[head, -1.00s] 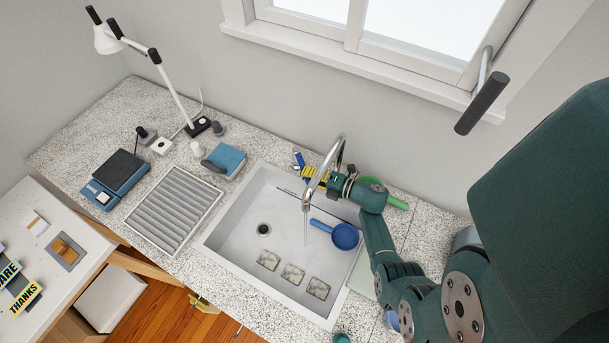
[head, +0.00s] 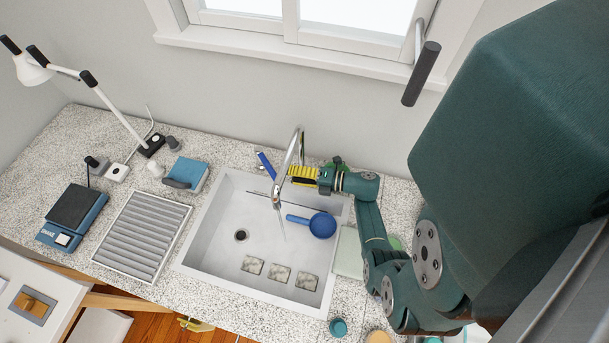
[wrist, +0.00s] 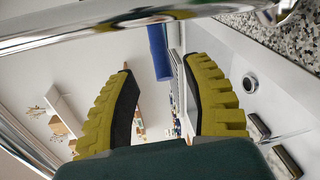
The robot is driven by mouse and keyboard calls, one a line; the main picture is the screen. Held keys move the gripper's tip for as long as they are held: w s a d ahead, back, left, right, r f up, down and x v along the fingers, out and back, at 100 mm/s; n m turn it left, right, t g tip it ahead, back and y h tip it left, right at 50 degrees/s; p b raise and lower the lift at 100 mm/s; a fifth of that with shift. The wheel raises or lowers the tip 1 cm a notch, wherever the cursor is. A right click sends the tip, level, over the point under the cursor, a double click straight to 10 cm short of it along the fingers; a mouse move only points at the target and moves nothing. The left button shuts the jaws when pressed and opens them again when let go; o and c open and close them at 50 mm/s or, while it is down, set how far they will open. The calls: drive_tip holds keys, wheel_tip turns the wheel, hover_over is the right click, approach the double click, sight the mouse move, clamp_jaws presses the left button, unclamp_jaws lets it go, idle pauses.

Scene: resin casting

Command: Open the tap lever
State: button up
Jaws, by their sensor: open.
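The chrome tap (head: 300,150) rises behind the sink, its curved spout over the basin. A blue bar (head: 266,165), apparently the tap lever, sticks out at the tap's left. My gripper (head: 292,174) is beside the tap, its yellow fingers pointing left toward the tap and the bar. In the wrist view my gripper (wrist: 157,66) is open, with nothing held. The blue bar (wrist: 159,50) lies ahead, between and slightly beyond the fingertips. A chrome tube (wrist: 110,40) crosses the top of that view. The tap's base is partly hidden, and I cannot tell whether anything touches.
The sink (head: 215,225) holds a blue pan (head: 322,225) and three small speckled blocks, one (head: 279,272) in the middle. A ribbed rack (head: 143,235), a scale (head: 72,215) and a lamp (head: 115,112) stand left. The window (head: 330,35) is behind.

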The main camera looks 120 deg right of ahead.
drive_tip(key=shift+v, duration=2.4)
